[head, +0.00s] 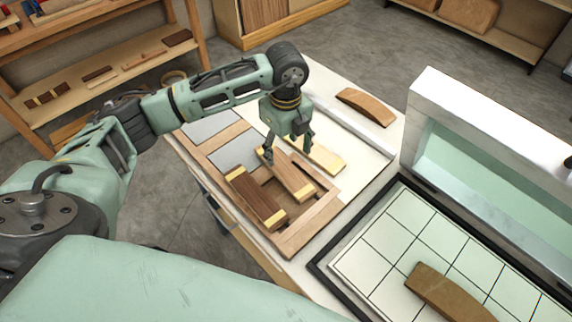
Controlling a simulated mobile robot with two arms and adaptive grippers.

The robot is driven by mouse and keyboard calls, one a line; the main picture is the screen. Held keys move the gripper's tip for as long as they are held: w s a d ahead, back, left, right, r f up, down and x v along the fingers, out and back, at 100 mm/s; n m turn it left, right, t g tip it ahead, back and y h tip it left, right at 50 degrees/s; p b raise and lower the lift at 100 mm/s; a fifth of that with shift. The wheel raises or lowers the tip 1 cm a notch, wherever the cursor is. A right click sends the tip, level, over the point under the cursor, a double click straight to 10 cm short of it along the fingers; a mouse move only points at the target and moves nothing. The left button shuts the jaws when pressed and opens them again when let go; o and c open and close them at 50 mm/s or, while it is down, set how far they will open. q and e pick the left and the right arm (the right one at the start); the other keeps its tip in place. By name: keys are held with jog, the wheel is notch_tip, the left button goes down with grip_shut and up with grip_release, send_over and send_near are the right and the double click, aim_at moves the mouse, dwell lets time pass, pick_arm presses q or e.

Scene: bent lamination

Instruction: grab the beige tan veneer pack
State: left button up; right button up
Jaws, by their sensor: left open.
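A wooden tray (315,223) on the white worktop holds veneer packs. The middle pack, beige tan (293,178) with a yellow band near its near end, lies between a dark brown pack (257,194) with yellow ends on its left and a pale yellow pack (326,157) on its right. My left gripper (288,153) points down, open, over the far end of the beige tan pack, one finger on either side of it in the picture. The gripper partly hides that far end; I cannot tell whether the fingers touch it. My right gripper is not in view.
A curved brown wooden piece (366,106) lies at the worktop's far right. Another curved piece (447,293) rests on a gridded white bed (400,245) with a dark frame. A tall white housing (480,140) stands behind that bed. Shelves (105,70) stand behind on the left.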

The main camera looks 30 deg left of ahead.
aim_at(284, 164)
pick_arm(q)
jog(key=f, duration=0.2)
jog(key=f+p, duration=0.2)
jog(key=f, duration=0.1)
jog(key=shift+s+f, duration=0.25)
jog(key=shift+f, duration=0.05)
jog(key=shift+f+p, duration=0.3)
jog(key=shift+f, duration=0.25)
jog(key=c, duration=1.3)
